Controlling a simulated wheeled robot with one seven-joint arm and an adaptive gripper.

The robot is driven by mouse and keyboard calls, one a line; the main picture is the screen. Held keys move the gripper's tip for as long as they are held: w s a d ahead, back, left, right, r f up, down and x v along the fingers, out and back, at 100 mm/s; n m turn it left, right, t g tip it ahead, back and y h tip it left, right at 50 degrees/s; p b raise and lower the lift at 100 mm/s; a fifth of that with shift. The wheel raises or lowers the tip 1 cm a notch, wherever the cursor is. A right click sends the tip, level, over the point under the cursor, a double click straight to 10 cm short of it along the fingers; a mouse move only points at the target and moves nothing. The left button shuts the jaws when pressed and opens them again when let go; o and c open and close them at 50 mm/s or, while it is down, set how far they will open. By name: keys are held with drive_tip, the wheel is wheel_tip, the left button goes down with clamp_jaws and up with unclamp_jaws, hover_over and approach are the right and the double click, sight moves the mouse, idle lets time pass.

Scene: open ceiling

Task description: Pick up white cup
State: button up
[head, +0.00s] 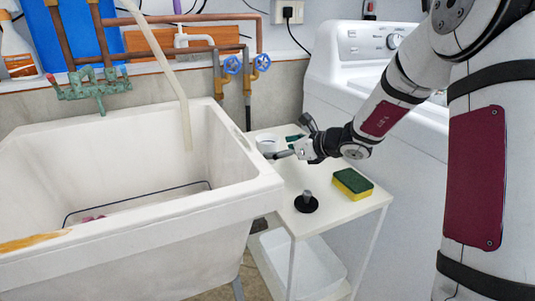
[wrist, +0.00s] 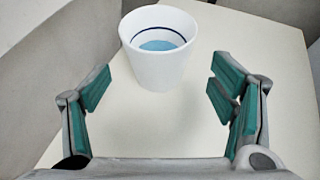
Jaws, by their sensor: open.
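The white cup (wrist: 158,62) stands upright on the white side table, ahead of my gripper in the wrist view. Its inside shows a dark blue ring and a light blue bottom. In the head view the cup (head: 266,144) is at the back left of the table, partly hidden by my gripper. My gripper (head: 291,151) reaches in from the right, low over the table. In the wrist view my gripper (wrist: 160,88) is open, with its green-padded fingers spread wide to either side. The cup lies between their lines but beyond the tips, and nothing is held.
A green and yellow sponge (head: 352,184) and a black round object with an upright grey stem (head: 306,202) sit on the side table (head: 328,213). A large white sink (head: 225,195) stands close on the left. A white washer (head: 345,100) stands behind and to the right.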

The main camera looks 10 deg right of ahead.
sight(275, 150)
drive_tip(key=b+x, duration=0.1)
drive_tip(key=x, duration=0.3)
drive_tip(key=shift+w+a+f+b, duration=0.15)
drive_tip(key=shift+f+b, duration=0.15)
drive_tip(key=shift+c, duration=0.6)
drive_tip(key=c, duration=1.2)
drive_tip(key=shift+r, duration=0.15)
drive_tip(key=shift+c, duration=0.2)
